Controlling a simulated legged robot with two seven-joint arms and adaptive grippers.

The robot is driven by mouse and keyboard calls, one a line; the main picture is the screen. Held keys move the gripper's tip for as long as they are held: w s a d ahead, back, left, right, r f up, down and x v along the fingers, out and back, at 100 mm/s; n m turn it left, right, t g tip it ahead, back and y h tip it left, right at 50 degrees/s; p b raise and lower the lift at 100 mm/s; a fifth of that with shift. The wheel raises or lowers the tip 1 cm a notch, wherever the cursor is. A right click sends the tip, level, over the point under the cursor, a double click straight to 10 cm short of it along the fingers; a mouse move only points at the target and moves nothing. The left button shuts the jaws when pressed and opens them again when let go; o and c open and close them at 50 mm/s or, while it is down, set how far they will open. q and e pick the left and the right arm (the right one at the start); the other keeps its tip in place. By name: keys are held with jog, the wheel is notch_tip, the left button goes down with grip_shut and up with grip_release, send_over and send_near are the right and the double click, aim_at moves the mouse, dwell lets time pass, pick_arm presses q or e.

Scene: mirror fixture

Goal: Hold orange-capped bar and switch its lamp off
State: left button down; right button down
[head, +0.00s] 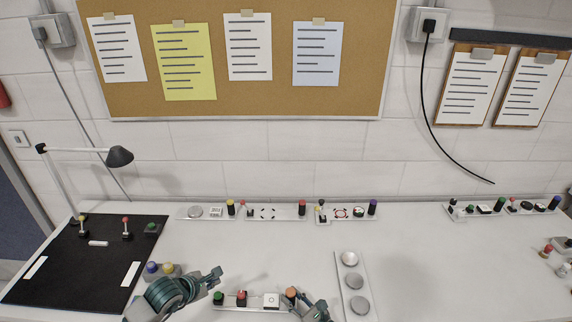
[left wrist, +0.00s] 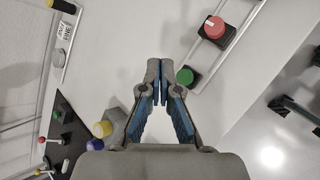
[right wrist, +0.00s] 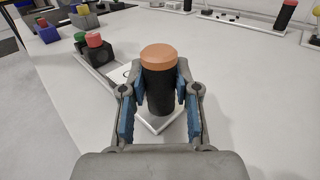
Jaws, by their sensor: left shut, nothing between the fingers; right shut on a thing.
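The near bar (head: 257,307) lies at the front of the table. From left to right it carries a green round piece (head: 218,297), a red round piece (head: 242,296), a white square (head: 271,300) and an orange-capped black post (head: 291,292). My right gripper (right wrist: 162,88) is shut around the post, below its orange cap (right wrist: 160,54). My left gripper (head: 217,272) is shut and empty, above and left of the bar. In the left wrist view its tips (left wrist: 158,66) are beside the green piece (left wrist: 186,76). The red piece (left wrist: 213,28) bears a pale mark. I cannot tell whether a lamp is lit.
A grey box with blue and yellow knobs (head: 161,269) stands by my left arm. A plate with several round discs (head: 352,287) lies right of my right gripper. A black mat (head: 85,265) is at the left. More bars line the back wall. The middle table is clear.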

dwell(0.3)
jog(key=c, duration=0.8)
grip_release()
jog(key=shift+o, duration=0.2)
